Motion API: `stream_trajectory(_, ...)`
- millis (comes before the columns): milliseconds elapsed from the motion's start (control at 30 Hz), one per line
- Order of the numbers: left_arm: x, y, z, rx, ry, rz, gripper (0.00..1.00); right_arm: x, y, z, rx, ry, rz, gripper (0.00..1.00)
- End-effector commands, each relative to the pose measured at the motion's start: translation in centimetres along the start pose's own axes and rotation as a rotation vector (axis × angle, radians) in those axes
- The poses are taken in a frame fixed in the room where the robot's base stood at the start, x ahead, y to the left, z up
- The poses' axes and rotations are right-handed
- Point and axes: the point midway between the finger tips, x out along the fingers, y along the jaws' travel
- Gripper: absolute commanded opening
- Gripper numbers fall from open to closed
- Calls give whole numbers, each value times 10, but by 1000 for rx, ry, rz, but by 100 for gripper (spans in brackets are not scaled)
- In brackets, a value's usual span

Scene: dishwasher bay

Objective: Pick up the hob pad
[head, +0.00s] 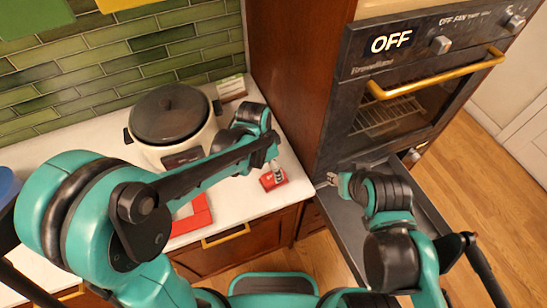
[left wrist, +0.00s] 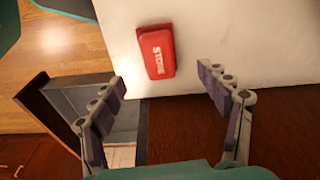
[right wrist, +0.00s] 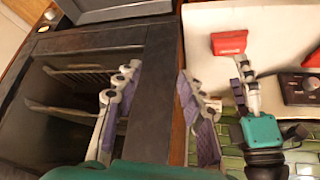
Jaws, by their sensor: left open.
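A small red pad (head: 273,180) with white lettering lies on the white counter near its front right edge; I take it as the hob pad. In the left wrist view the hob pad (left wrist: 157,51) lies just beyond the fingertips, roughly between their lines. It also shows in the right wrist view (right wrist: 229,42). My left gripper (head: 274,166) is open and empty above the pad; its fingers are spread in the left wrist view (left wrist: 160,80). My right gripper (head: 336,179) is open and empty by the oven front, seen also in the right wrist view (right wrist: 158,82).
A rice cooker (head: 170,115) stands behind and left of the pad. Another red item (head: 193,217) lies left on the counter (head: 240,192), partly hidden by my arm.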

Motion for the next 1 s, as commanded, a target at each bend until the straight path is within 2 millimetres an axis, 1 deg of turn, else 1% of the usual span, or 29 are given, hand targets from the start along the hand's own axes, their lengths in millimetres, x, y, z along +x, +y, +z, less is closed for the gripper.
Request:
stream_trajectory(33, 1, 2, -4, 22, -6, 9, 76, -4, 0, -2, 0, 0, 0, 40)
stream_trajectory(167, 14, 3, -6, 43, -13, 20, 76, -2, 0, -1, 0, -1, 0, 40)
stream_trajectory(367, 39, 3, -4, 43, -13, 19, 76, 4, 0, 3, 0, 0, 0, 40)
stream_trajectory(500, 61, 2, 0, 41, -12, 19, 76, 10, 0, 7, 0, 0, 0, 40)
stream_trajectory(633, 78, 2, 0, 42, -12, 18, 76, 13, 0, 10, 0, 0, 0, 40)
stream_trajectory(733, 83, 2, 0, 41, -12, 18, 76, 14, 0, 10, 0, 0, 0, 40)
stream_trajectory(933, 83, 3, 0, 41, -12, 18, 76, 13, 0, 10, 0, 0, 0, 40)
stream_trajectory(967, 83, 3, 0, 41, -12, 18, 73, 13, 0, 10, 0, 0, 0, 40)
stream_trajectory(1000, 83, 3, 0, 41, -12, 18, 63, 13, 0, 10, 0, 0, 0, 40)
